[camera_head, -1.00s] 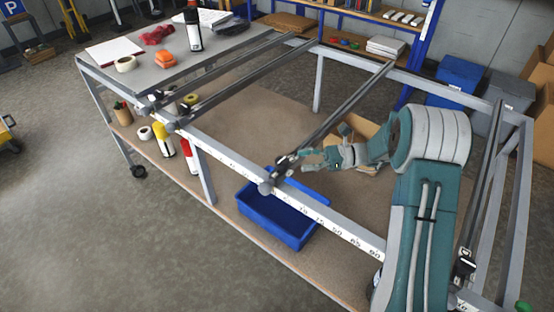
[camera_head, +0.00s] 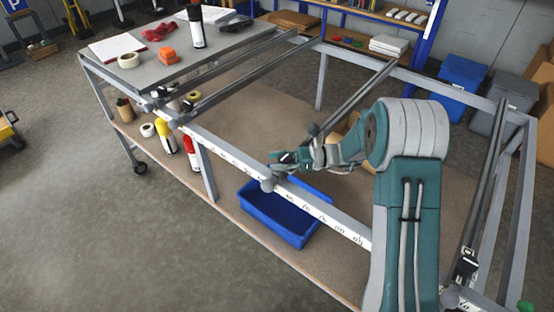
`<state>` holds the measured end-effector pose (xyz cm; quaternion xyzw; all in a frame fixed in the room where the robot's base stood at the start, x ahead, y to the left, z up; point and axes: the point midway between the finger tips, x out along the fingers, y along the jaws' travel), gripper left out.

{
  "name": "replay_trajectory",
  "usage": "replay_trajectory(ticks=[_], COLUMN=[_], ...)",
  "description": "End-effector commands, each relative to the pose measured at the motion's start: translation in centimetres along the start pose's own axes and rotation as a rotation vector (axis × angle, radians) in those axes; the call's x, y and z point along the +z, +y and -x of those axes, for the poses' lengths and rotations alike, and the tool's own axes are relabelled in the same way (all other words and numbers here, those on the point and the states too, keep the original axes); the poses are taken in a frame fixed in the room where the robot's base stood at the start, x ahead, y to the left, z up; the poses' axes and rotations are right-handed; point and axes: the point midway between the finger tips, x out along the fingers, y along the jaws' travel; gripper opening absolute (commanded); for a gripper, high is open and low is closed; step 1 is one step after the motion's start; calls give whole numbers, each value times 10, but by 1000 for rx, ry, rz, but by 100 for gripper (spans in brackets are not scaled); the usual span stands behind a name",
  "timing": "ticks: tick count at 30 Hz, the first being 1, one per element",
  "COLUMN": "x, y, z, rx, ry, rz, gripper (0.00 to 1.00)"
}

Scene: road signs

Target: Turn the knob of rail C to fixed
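The frame's middle rail (camera_head: 352,104), which I take to be rail C, runs from the far beam to the front scale beam. A grey knob (camera_head: 268,185) sits at its front end. My gripper (camera_head: 278,163) reaches in from the right and is at the rail's front end, just above and behind the knob. The fingers overlap the dark fitting there, so I cannot tell whether they touch it or how far they are open. No marking on the knob is readable.
Two rails (camera_head: 238,82) lie close together at the left, and another (camera_head: 488,175) is at the right. A blue bin (camera_head: 285,222) stands on the lower shelf below the front beam (camera_head: 338,220).

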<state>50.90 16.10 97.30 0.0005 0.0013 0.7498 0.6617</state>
Motion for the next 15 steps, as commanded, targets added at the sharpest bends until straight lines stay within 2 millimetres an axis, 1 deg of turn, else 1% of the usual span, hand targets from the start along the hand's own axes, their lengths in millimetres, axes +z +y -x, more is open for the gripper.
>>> replay_trajectory(ticks=[15], x=[1], y=[-2], z=[4], rx=[-57], ry=[0], rz=[4], gripper=[0])
